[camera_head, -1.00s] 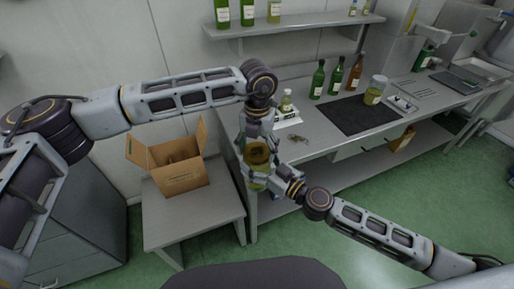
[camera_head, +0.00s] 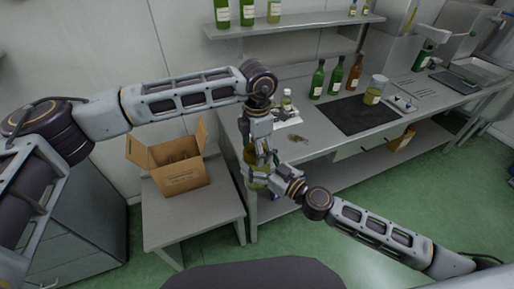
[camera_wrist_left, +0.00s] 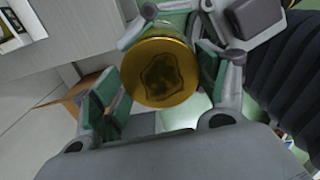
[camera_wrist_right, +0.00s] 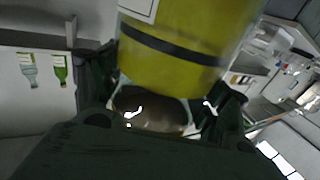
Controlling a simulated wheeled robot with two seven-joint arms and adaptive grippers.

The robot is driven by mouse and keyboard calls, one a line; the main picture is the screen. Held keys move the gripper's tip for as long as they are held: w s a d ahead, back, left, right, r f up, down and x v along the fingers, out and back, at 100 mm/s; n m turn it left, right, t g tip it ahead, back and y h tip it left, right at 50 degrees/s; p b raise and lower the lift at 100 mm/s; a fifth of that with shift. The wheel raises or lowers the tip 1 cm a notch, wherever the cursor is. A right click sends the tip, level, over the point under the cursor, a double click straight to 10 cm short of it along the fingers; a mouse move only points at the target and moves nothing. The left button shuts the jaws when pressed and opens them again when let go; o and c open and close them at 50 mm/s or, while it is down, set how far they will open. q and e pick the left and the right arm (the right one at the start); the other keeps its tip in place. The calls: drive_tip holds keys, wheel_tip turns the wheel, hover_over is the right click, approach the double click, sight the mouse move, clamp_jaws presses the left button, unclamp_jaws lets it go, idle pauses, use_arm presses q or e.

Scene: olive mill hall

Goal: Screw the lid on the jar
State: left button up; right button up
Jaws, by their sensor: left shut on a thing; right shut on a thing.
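The jar (camera_head: 254,181) is held upright in the air in front of the bench's left end. My right gripper (camera_head: 272,179) is shut on it from the right. In the right wrist view the jar (camera_wrist_right: 175,52) shows yellow contents, a dark band and part of a white label. My left gripper (camera_head: 262,155) is above, pointing down, shut on the round gold lid (camera_wrist_left: 160,72), which has a dark emblem. The lid is over the jar's top. Fingers hide the join, so I cannot tell how tightly it sits.
An open cardboard box (camera_head: 181,178) stands on a low table (camera_head: 195,217) to the left. The bench (camera_head: 320,140) holds bottles, a dark mat (camera_head: 358,115), another jar (camera_head: 375,90) and a small bottle (camera_head: 287,99). A shelf (camera_head: 300,24) with bottles hangs above.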

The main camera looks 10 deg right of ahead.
use_arm(q)
drive_tip(key=m, duration=0.3)
drive_tip(key=shift+w+a+m, duration=0.1)
drive_tip(key=shift+w+m, duration=0.05)
drive_tip(key=shift+m, duration=0.25)
drive_tip(key=m, duration=0.3)
drive_tip(key=shift+m, duration=0.4)
drive_tip(key=m, duration=0.7)
drive_tip(key=shift+w, duration=0.1)
drive_tip(key=o, duration=1.2)
drive_tip(key=shift+r, duration=6)
drive_tip(key=shift+d+f, duration=0.1)
drive_tip(key=shift+d, duration=0.1)
